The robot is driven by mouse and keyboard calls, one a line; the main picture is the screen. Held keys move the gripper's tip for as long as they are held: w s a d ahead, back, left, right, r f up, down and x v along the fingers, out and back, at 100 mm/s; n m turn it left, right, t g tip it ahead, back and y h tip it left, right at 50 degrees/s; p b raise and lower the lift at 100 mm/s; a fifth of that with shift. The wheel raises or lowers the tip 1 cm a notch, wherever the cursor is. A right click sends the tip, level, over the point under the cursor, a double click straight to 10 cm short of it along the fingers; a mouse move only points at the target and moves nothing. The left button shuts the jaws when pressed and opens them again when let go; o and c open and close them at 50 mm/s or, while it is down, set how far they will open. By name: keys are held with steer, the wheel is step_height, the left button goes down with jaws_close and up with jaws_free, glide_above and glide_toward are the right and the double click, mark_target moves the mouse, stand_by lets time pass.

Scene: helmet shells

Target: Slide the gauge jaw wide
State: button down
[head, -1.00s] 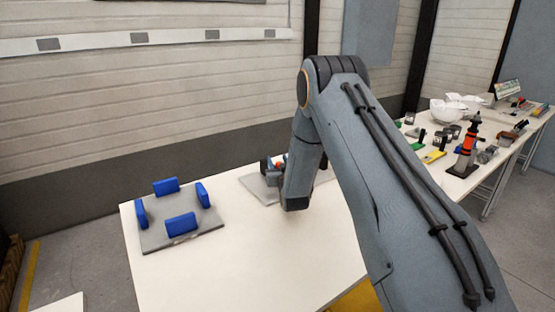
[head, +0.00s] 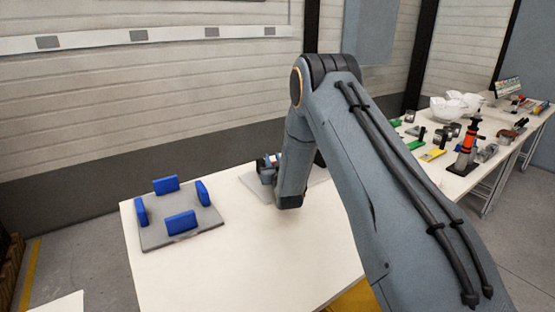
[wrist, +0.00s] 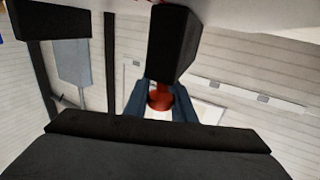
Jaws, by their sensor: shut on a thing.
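In the wrist view, an orange-red knob (wrist: 160,98) sits between the two blue-grey fingers of my gripper (wrist: 160,105), which is shut on it. A black block (wrist: 172,42), seemingly the gauge jaw, stands right behind the knob. A second black block (wrist: 50,18) shows apart from it at the upper left. In the head view, the gauge's grey base plate (head: 254,188) lies on the white table, mostly hidden by my arm.
On the white table (head: 250,260), a grey plate (head: 162,236) with several blue upright pads (head: 181,223) stands left of the gauge. A second table at the right holds white helmet shells (head: 447,108), an orange-and-black tool (head: 467,148) and small parts. The table's front is clear.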

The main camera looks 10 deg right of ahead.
mark_target(264, 162)
steer(key=a, duration=0.1)
steer(key=s+a, duration=0.1)
steer(key=a, duration=0.2)
steer(key=shift+s, duration=0.25)
steer(key=c, duration=1.7)
jaws_free()
steer(key=shift+o, duration=0.8)
steer(key=shift+s+a, duration=0.1)
steer(key=shift+a, duration=0.1)
steer(key=shift+d, duration=0.2)
steer(key=shift+s+d, duration=0.1)
steer(key=shift+s, duration=0.05)
steer(key=s+b, duration=0.1)
steer(key=s, duration=0.6)
steer(key=shift+s+b, duration=0.2)
steer(key=shift+b, duration=0.2)
